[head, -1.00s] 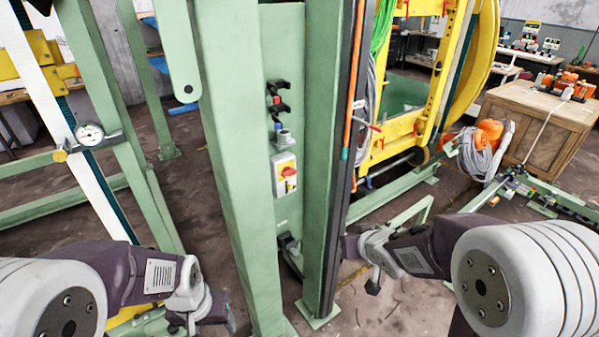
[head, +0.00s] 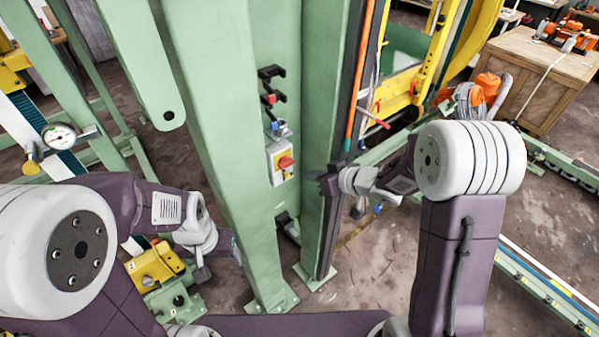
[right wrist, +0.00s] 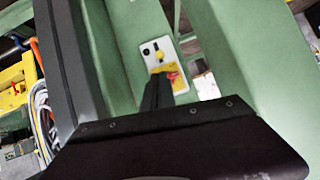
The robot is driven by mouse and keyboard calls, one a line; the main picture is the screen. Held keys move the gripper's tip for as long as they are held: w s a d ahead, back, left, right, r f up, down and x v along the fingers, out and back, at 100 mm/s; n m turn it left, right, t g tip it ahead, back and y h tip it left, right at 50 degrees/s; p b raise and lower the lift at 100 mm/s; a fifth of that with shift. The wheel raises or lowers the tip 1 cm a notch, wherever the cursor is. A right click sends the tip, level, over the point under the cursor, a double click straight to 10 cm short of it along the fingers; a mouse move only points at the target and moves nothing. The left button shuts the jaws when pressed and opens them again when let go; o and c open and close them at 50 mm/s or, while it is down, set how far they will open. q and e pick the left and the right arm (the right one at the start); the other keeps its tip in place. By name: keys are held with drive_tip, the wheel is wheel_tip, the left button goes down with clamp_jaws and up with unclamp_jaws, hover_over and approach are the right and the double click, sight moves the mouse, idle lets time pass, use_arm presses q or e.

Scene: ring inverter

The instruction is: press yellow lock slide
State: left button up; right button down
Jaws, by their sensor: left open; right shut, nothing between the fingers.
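A pale switch box (head: 281,162) with a red knob (head: 286,162) on a yellow plate is mounted on the green column. In the right wrist view the box (right wrist: 153,50) shows a small yellow part (right wrist: 159,56) above the red handle (right wrist: 173,75). I cannot tell for sure which yellow part is the lock slide. My right gripper (head: 326,184) is shut and empty, right of the box beside the column's dark edge. Its dark fingers (right wrist: 157,90) point towards the box and hide part of its lower end. My left gripper (head: 230,246) is open, left of the column's foot.
The green column (head: 217,150) stands between my grippers. Black hooks (head: 271,82) sit above the box. A dial gauge (head: 60,137) is at the left, a yellow block (head: 155,264) lower left. A wooden crate (head: 540,75) stands at the right rear.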

approach(284, 179)
drive_tip(key=w+a, duration=0.1)
drive_tip(key=w+a+r, duration=0.1)
drive_tip(key=shift+w+a+r, duration=0.1)
drive_tip(key=shift+w+a, duration=0.2)
drive_tip(key=shift+w, duration=0.1)
drive_tip(key=shift+s, duration=0.1)
drive_tip(key=shift+r, duration=0.1)
wheel_tip(284, 179, down, 4)
drive_tip(key=b, duration=0.2)
drive_tip(key=shift+b, duration=0.4)
drive_tip(key=shift+r, duration=0.15)
drive_tip(key=shift+r+p, duration=0.1)
drive_tip(key=shift+p, duration=0.2)
